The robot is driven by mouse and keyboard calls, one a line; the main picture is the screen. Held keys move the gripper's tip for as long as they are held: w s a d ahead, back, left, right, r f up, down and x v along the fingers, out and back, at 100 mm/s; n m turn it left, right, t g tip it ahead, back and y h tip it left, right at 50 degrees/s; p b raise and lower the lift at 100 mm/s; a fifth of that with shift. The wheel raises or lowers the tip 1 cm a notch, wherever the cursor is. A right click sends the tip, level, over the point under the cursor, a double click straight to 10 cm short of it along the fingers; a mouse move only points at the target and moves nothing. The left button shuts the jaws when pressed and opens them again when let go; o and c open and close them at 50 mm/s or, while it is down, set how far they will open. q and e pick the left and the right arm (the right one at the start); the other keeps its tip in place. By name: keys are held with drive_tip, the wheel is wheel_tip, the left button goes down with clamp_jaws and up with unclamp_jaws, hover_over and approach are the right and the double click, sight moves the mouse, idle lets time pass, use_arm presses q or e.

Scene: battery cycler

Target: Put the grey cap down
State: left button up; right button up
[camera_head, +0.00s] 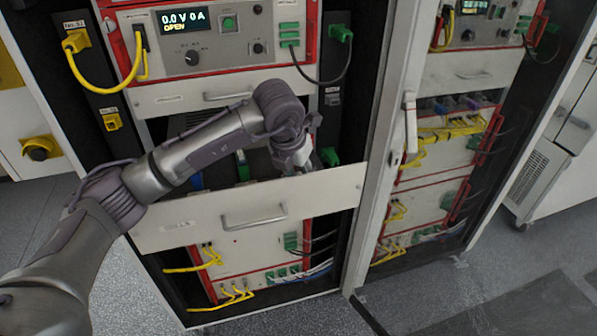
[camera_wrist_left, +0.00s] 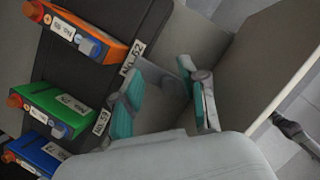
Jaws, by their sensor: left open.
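My left gripper (camera_head: 303,160) reaches over the open drawer (camera_head: 160,236) of the left rack. In the left wrist view its two teal-padded fingers (camera_wrist_left: 160,95) are apart, with nothing clearly held between them. They are over a bare grey part of the drawer, beside its side wall. I cannot make out a loose grey cap in either view; the gripper's own body hides part of the drawer floor. My right gripper is not in view.
Orange (camera_wrist_left: 75,35), green (camera_wrist_left: 50,103) and blue (camera_wrist_left: 30,155) batteries sit in the drawer, by labels "No. 62" and "No. 59". An instrument panel (camera_head: 225,55) reading "0.0V 0A OPEN" is above. An open door frame (camera_head: 385,160) stands just to the right.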

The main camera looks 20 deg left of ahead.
use_arm(q)
drive_tip(key=shift+r, duration=0.1)
drive_tip(key=shift+r+p, duration=0.25)
drive_tip(key=shift+p, duration=0.15)
drive_tip(key=shift+r+p, duration=0.4)
drive_tip(key=shift+r, duration=0.05)
drive_tip(key=shift+s+r+b, duration=0.25)
drive_tip(key=shift+r+b, duration=0.25)
drive_tip(key=shift+b, duration=0.2)
drive_tip(key=b+v, duration=0.2)
drive_tip(key=v, duration=0.8)
drive_tip(key=shift+s, duration=0.1)
